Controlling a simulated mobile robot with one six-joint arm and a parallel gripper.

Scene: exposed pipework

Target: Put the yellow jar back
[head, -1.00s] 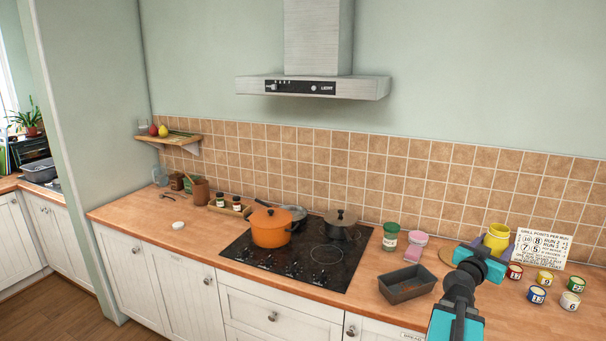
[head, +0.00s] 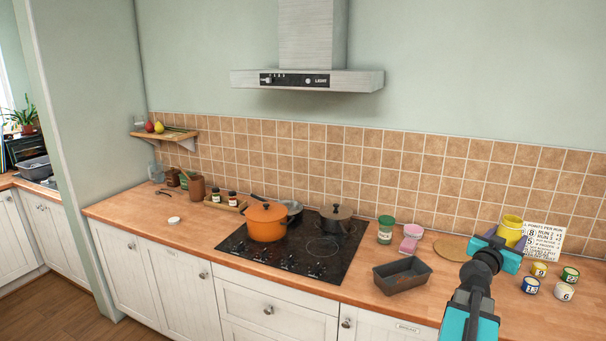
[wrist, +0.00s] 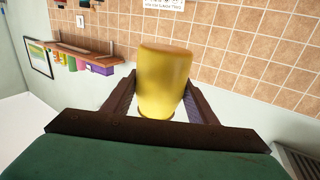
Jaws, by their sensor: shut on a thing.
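The yellow jar (head: 511,230) is held in my gripper (head: 503,244) at the right of the head view, in front of the sign card. In the wrist view the yellow jar (wrist: 163,82) sits between the two dark fingers of my gripper (wrist: 162,108), which are shut on it. A green jar (head: 386,230) with a pale label and a pink jar (head: 411,238) stand together on the counter, left of my gripper. A round wooden board (head: 451,249) lies just right of them.
A dark loaf tin (head: 402,275) lies near the counter's front. Several small numbered cans (head: 531,285) stand at right, before a sign card (head: 544,241). The hob (head: 293,245) carries an orange pot (head: 267,222). A wall shelf (wrist: 88,52) shows in the wrist view.

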